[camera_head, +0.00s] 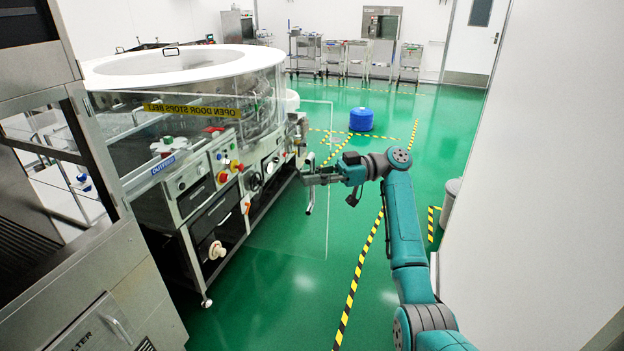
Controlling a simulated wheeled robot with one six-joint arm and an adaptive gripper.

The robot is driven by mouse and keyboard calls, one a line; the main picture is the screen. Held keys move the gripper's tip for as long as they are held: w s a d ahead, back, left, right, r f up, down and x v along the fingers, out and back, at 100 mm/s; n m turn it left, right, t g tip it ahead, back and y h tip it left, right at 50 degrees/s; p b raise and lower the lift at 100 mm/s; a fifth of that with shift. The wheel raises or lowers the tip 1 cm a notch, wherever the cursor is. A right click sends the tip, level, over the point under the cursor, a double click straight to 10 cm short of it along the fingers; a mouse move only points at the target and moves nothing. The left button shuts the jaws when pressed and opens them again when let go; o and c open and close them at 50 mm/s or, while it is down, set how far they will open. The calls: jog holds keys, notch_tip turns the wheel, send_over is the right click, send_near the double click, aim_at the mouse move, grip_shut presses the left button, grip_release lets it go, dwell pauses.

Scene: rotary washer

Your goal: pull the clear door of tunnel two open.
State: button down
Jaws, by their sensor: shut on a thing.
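A clear door panel (290,225) stands out from the side of the rotary washer, over the green floor. Its faint right edge and lower edge show; the rest is hard to make out. A grey curved handle (311,203) is at the panel, by my fingertips. My gripper (308,179) reaches in from the right and is shut on this handle. The fingers are small in view, so the exact grip is unclear. No marking that reads tunnel two is legible.
The washer's round white top (175,65) and button panel (222,165) are at left. A yellow label (193,110) with mirrored lettering is on a clear panel. A white wall (540,200) is close at right. Green floor between is open.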

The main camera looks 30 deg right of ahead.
jog(key=c, duration=1.2)
grip_release()
jog(key=v, duration=1.2)
